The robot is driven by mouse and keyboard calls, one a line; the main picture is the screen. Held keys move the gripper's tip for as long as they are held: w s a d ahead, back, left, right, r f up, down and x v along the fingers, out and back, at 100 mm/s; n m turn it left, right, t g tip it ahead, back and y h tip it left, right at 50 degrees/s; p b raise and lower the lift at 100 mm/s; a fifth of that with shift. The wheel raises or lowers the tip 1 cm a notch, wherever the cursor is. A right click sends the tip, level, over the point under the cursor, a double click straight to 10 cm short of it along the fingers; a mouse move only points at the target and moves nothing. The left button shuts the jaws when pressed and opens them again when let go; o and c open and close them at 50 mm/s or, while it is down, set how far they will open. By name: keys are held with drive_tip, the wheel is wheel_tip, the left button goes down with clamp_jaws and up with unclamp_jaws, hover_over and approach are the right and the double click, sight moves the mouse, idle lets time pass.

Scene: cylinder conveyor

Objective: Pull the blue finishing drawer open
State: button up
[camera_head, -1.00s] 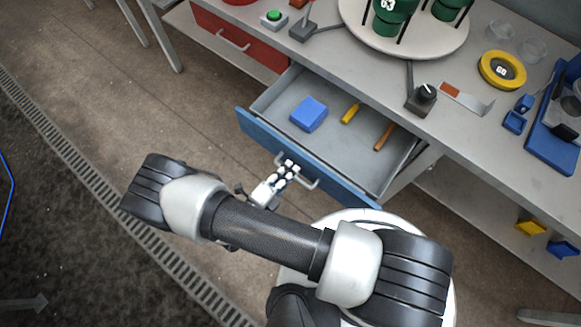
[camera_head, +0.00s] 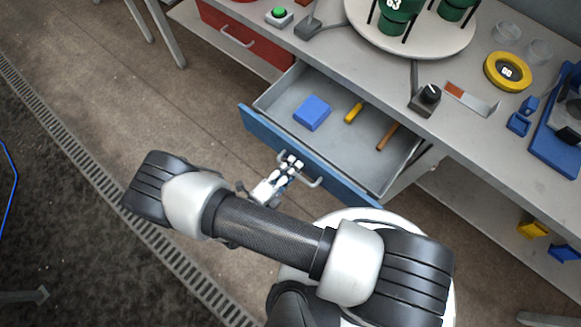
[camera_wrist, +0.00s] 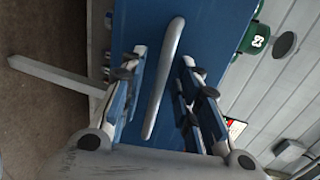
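The blue finishing drawer (camera_head: 345,184) stands pulled well out from the bench, its grey tray showing. Its pale bar handle (camera_head: 314,184) is on the blue front. My gripper (camera_head: 289,163) is at the handle, outside the drawer front. In the wrist view, the drawer front (camera_wrist: 205,30) fills the middle and the handle (camera_wrist: 167,75) runs upright between my gripper's fingers (camera_wrist: 164,60). A gap shows on both sides of the handle, so the gripper looks open around it.
Inside the drawer are a blue block (camera_head: 312,113), a yellow-handled tool (camera_head: 354,112) and an orange-brown one (camera_head: 387,136). A red drawer (camera_head: 260,50) is shut at left. The bench top (camera_head: 350,62) holds a turntable (camera_head: 425,45) and yellow ring (camera_head: 507,72).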

drive_tip(key=v, duration=1.1)
drive_tip(key=shift+s+a, duration=0.25)
drive_tip(key=shift+s, duration=0.05)
drive_tip(key=w+d+r+m+g+y, duration=0.1)
drive_tip(key=w+d+r+m+g, duration=0.25)
drive_tip(key=r+m, duration=0.45)
drive_tip(key=w+d+r+m+g, duration=0.25)
drive_tip(key=r+m+g, duration=0.25)
drive_tip(key=r+m, duration=0.3)
drive_tip(key=w+d+r+m+g+y, duration=0.15)
drive_tip(key=d+r+m+g, duration=0.25)
drive_tip(key=r+m, duration=0.4)
drive_tip(key=s+d+r+m+t+y, duration=0.2)
drive_tip(key=d+r+m, duration=0.4)
drive_tip(key=m, duration=0.5)
drive_tip(key=s+d+r+m+t+y, duration=0.2)
drive_tip(key=s+d+r+m+y, duration=0.2)
drive_tip(key=d+r+m, duration=0.3)
wheel_tip(320, 180, up, 2)
drive_tip(key=m, duration=0.4)
drive_tip(key=shift+s+m+t+y, duration=0.35)
drive_tip(key=shift+s+m, duration=0.05)
